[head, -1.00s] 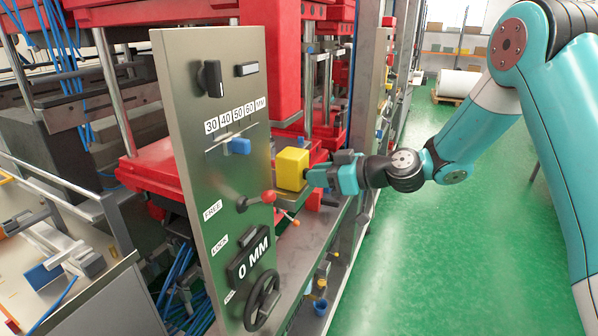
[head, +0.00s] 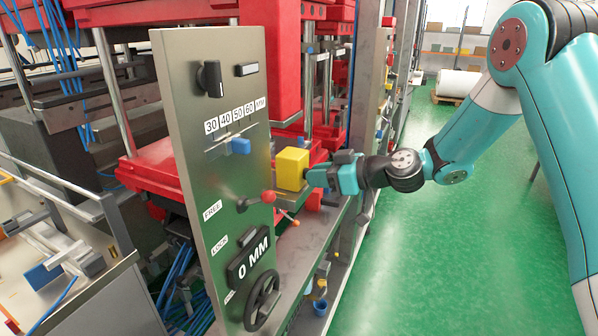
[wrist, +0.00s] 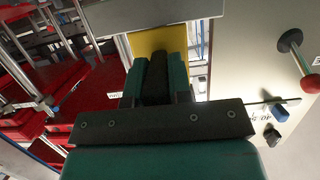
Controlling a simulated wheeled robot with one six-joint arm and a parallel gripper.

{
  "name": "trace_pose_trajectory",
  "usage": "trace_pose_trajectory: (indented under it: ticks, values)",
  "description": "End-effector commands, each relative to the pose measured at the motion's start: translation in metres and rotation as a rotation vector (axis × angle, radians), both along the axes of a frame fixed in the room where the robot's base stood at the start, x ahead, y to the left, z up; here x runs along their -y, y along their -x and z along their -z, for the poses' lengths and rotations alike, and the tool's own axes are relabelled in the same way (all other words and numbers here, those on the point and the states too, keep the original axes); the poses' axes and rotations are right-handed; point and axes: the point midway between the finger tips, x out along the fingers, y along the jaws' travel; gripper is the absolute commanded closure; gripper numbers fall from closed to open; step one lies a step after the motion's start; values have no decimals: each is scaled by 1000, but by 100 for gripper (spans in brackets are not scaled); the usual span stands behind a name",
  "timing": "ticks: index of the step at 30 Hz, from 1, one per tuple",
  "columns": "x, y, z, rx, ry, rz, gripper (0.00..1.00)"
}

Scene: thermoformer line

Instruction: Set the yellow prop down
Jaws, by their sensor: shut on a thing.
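The yellow prop (head: 292,169) is a block held at the end of my gripper (head: 312,178), just right of the metal control panel in the head view. My gripper is shut on it, with teal fingers reaching in from the right. In the wrist view the yellow prop (wrist: 160,41) shows beyond the fingers of my gripper (wrist: 157,70). The fingers hide part of it. The head view does not clearly show whether its underside touches anything; it appears above the grey ledge (head: 318,235).
The metal panel (head: 205,140) carries a blue slider (head: 240,146), a red-knobbed lever (head: 268,197), a black handwheel (head: 262,300) and a "0 MM" display (head: 250,258). Red machine platens (head: 155,165) stand behind it. Green floor (head: 425,270) is clear at the right.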

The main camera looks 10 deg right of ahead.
Motion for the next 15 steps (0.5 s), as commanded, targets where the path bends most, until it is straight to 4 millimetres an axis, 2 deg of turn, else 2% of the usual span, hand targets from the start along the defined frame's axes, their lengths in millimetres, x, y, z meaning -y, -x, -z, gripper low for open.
trace_pose_trajectory:
  ticks: [15]
  values:
    - [-9,-7,-2,5,-2,-1,100]
